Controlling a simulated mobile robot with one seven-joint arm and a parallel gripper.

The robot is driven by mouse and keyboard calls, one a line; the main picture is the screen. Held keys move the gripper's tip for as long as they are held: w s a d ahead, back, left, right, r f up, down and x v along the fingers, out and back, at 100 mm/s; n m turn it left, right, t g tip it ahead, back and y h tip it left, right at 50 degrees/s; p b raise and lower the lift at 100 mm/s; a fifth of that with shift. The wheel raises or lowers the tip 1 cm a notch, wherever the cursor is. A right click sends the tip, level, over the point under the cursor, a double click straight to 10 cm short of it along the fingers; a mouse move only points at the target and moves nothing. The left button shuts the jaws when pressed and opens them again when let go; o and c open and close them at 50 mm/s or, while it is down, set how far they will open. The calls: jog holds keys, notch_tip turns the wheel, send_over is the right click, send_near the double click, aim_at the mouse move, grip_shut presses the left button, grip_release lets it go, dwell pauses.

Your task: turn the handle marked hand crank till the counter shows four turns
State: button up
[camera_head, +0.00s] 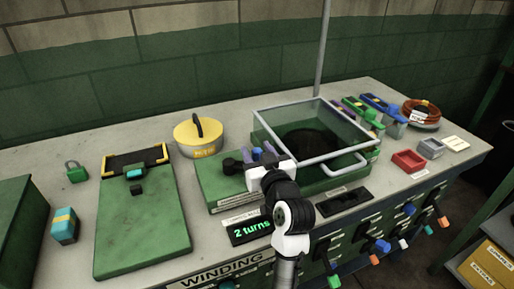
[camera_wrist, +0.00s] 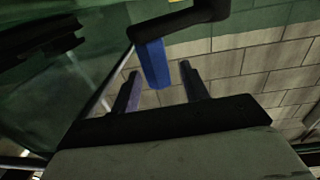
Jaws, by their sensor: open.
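The hand crank has a dark arm (camera_wrist: 185,20) and a blue handle (camera_wrist: 153,63). In the head view the blue handle (camera_head: 257,154) shows small on the green winding machine (camera_head: 217,182), partly behind my gripper (camera_head: 258,158). In the wrist view my gripper (camera_wrist: 160,72) is open. The blue handle's end lies between its two fingers in the picture, with a gap on each side. I cannot tell how deep it sits between them. The counter (camera_head: 252,229) on the bench front shows "2 turns".
A clear guard box with a grey frame (camera_head: 340,172) stands right of the crank. A yellow round tin (camera_head: 198,138) and a green board (camera_head: 140,225) are at left. A red tray (camera_head: 408,161) and coiled cable (camera_head: 421,110) are at right. Coloured handles (camera_head: 383,246) stick out below the bench edge.

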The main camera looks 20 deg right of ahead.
jog(key=shift+w, duration=0.25)
grip_shut()
